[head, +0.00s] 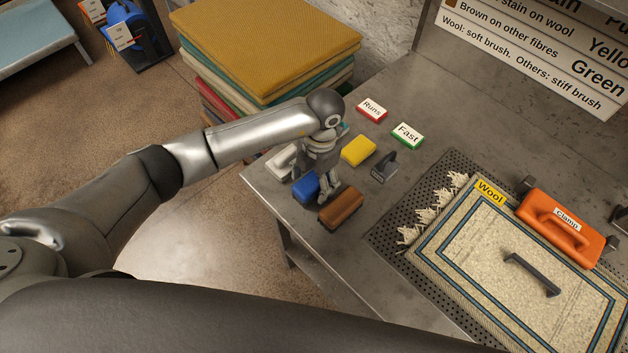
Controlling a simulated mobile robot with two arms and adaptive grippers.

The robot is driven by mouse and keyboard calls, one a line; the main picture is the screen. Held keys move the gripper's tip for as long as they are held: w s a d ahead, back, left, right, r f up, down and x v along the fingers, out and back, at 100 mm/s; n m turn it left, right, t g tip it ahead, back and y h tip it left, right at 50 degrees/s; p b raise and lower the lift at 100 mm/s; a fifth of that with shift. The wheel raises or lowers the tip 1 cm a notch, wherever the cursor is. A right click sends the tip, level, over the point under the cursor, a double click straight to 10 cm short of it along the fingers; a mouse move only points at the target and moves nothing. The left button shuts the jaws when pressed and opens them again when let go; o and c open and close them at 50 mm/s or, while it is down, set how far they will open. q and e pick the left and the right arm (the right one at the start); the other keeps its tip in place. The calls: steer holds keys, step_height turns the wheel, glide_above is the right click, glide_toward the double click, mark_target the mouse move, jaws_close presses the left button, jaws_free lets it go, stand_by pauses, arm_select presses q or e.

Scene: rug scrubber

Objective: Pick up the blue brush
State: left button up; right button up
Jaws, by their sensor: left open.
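The blue brush (305,187) lies near the table's left front edge, between a white block and a brown brush. My left gripper (324,190) points down at the right side of the blue brush, very close to it. Its fingers are open, and part of the blue brush is hidden behind the hand. I cannot tell whether the fingers touch the brush. My right gripper does not show.
A brown brush (341,208), white block (281,162), yellow block (358,150) and dark-handled tool (384,168) crowd round the hand. "Runs" (371,109) and "Fast" (407,135) blocks lie behind. A rug (480,240) with an orange clamp (560,227) is at right.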

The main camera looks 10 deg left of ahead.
arm_select(q)
steer(key=shift+c, duration=0.3)
steer(key=c, duration=1.1)
steer(key=shift+r, duration=0.1)
steer(key=shift+w+r, duration=0.1)
steer(key=shift+r, duration=0.4)
steer(key=s+d+r+b, duration=0.2)
steer(key=s+r+b, duration=0.2)
steer(key=s+r, duration=0.8)
steer(key=shift+s+d, duration=0.15)
steer(key=shift+s, duration=0.85)
